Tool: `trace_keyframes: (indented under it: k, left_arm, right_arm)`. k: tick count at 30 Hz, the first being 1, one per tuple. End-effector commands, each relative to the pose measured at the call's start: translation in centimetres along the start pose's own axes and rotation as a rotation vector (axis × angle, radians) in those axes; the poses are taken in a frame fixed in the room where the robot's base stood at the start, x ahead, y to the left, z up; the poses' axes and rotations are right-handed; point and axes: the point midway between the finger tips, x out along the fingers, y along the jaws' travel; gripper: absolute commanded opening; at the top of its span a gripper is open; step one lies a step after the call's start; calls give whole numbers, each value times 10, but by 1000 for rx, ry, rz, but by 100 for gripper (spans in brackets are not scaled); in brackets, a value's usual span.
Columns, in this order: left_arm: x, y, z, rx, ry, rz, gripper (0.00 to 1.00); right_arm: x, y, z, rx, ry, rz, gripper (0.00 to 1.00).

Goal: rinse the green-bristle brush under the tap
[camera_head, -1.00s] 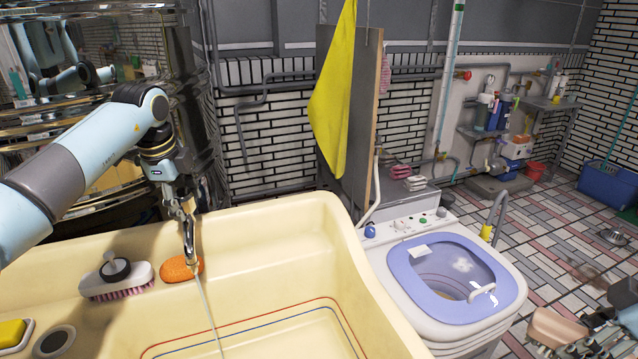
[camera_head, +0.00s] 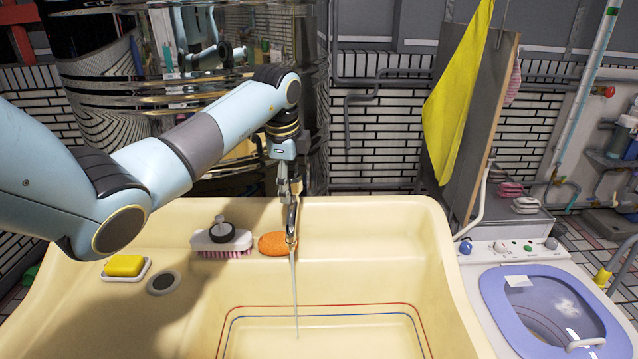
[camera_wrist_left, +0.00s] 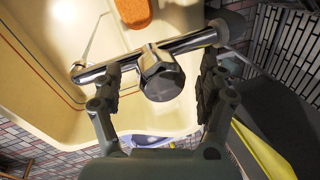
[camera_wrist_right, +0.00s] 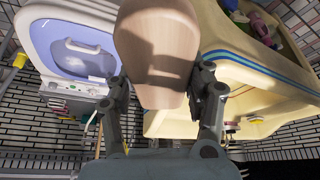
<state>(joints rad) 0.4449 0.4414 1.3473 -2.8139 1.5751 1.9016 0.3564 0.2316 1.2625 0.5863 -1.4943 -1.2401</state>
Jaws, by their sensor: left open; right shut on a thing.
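My left gripper (camera_head: 290,200) is over the sink's back edge, with its open fingers on either side of the chrome tap's knob. In the left wrist view, the hexagonal knob (camera_wrist_left: 161,76) sits between the fingers; I cannot tell whether they touch it. A thin stream of water (camera_head: 295,290) runs from the tap into the cream sink (camera_head: 370,240). My right gripper (camera_wrist_right: 158,82) is outside the head view. In the right wrist view it is shut on a brush with a pale wooden back (camera_wrist_right: 157,42). Its bristles are hidden.
A white brush with pink bristles (camera_head: 222,240), an orange sponge (camera_head: 273,244) and a yellow soap bar (camera_head: 124,265) in a dish lie on the sink's ledge. A washing machine (camera_head: 545,300) stands right of the sink. A yellow cloth (camera_head: 455,100) hangs behind.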

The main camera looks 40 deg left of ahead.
Motion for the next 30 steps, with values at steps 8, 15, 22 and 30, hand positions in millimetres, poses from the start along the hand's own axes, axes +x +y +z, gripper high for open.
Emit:
trace_keyframes:
  k: [8,15,22,30]
  left_arm:
    - [-55,-1,0,2,-1,-5,76]
    - [-100,-1,0,0,-1,-2,76]
    - [-123,-1,0,0,-1,-1,76]
    - [-168,-2,0,1,-1,-1,76]
  right_arm:
    - [0,0,0,0,0,1,22]
    - [0,0,0,0,0,1,22]
    - [-8,0,-3,0,1,1,22]
    - [-45,1,-19,-1,1,2,22]
